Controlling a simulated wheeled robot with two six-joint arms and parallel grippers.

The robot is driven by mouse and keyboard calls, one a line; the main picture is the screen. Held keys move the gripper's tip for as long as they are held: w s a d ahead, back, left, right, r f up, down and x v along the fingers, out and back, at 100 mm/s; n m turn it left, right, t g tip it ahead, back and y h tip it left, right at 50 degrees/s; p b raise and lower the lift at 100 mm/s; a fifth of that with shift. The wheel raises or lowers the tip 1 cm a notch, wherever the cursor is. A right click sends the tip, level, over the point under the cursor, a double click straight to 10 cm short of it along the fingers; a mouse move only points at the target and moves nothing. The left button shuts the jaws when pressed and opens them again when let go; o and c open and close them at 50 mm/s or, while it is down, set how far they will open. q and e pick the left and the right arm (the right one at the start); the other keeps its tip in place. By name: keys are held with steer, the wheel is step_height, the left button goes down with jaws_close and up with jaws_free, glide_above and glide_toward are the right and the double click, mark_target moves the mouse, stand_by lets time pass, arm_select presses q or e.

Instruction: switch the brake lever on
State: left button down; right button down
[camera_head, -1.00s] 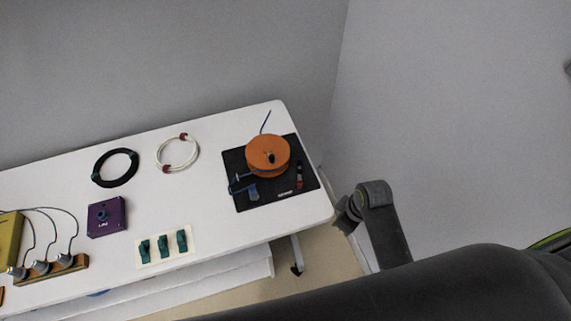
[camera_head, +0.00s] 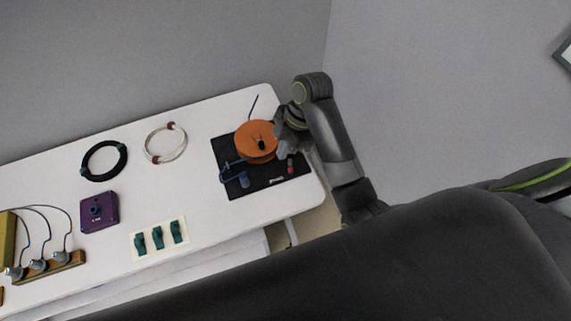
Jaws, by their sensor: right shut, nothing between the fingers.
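An orange reel (camera_head: 256,141) stands on a black base plate (camera_head: 262,183) at the right end of the white table. A small red-tipped part (camera_head: 290,167) sits on the plate right of the reel and may be the brake lever; its position is too small to read. A blue part (camera_head: 232,171) is on the plate's left side. My right gripper (camera_head: 280,140) is shut and empty at the reel's right edge, above the red-tipped part. I cannot tell whether it touches the reel. My left gripper is out of view.
On the white table (camera_head: 200,205) lie a black coil (camera_head: 91,174), a white coil (camera_head: 149,149), a purple box (camera_head: 99,226) and a pale panel with green switches (camera_head: 147,252). A wooden strip with plugs (camera_head: 73,262) is at the left. Walls stand behind the table.

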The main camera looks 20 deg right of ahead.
mark_target(290, 163)
steer(key=shift+f, duration=0.15)
steer(key=b+x, duration=0.4)
steer(key=shift+a+f, duration=0.1)
steer(key=shift+f, duration=0.25)
steer(key=x, duration=0.4)
steer(key=shift+a+f, duration=0.2)
steer(key=shift+f, duration=0.05)
steer(key=shift+w+d+f, duration=0.1)
steer(key=shift+d+f, duration=0.1)
steer(key=shift+d, duration=0.15)
steer(key=shift+w+d+p, duration=0.1)
steer(key=shift+d+p, duration=0.5)
steer(key=shift+d, duration=1)
steer(key=shift+d, duration=0.15)
